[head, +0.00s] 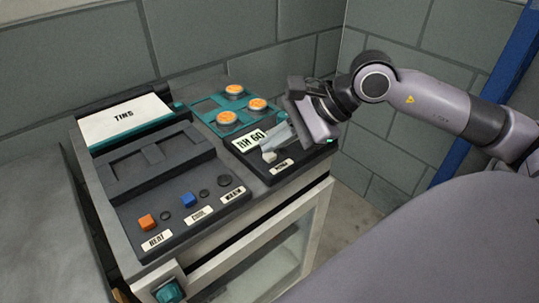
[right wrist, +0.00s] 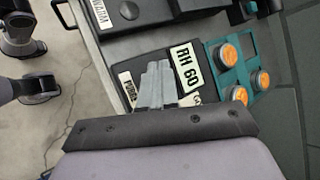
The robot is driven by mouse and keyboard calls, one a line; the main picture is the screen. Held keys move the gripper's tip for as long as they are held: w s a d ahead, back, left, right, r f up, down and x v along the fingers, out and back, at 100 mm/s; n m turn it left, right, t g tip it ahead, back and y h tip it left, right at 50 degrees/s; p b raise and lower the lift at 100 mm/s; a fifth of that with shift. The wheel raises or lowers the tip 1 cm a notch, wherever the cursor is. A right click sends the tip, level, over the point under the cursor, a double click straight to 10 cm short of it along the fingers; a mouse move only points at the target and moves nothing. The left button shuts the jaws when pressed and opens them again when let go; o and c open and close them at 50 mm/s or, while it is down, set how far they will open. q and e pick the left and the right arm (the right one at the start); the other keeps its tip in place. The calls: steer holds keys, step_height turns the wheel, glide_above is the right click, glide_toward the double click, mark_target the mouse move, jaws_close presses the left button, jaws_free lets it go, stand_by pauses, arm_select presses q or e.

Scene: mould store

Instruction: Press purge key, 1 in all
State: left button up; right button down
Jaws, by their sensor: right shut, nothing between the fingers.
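The purge key (head: 269,156) is a small pale key on the dark panel at the right of the cabinet top. Its white label (head: 283,166) lies just in front of it, and the purge label (right wrist: 128,90) also shows in the right wrist view. My right gripper (head: 274,151) is shut and empty, its grey fingers slanting down with the tips close to the key. I cannot tell whether they touch it. In the right wrist view the shut fingers (right wrist: 156,86) cover the key's place. My left gripper is not in view.
A teal plate (head: 205,109) with orange-topped round parts is behind. An "RH 60" sign (head: 250,140) stands beside my fingers. Block walls close off the back.

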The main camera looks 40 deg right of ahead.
mark_target(275, 155)
steer(key=shift+f+b, duration=0.5)
steer(key=shift+b, duration=0.15)
stand_by(0.7)
steer(key=shift+r, duration=0.1)
steer(key=shift+r+p, duration=0.45)
steer(key=shift+r, duration=0.35)
steer(key=shift+r+p, duration=1.7)
steer(key=shift+r, duration=0.9)
steer(key=shift+f, duration=0.1)
